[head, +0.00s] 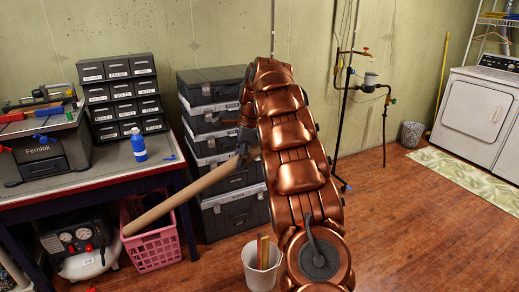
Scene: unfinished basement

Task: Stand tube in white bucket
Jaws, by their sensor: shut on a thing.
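A long tan tube (190,193) is held at its upper right part by my gripper (245,150), which is shut on it. My copper arm hides the tube's right end and part of the gripper. The white bucket (257,279) stands on the floor at the bottom middle, below and to the right of most of the tube.
A workbench (100,181) at the left bears drawer units (122,95), a toolbox and a blue bottle (139,142). Under it are a compressor and the pink basket (155,247). Stacked black cases (228,218) stand behind the tube. Open floor lies to the right.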

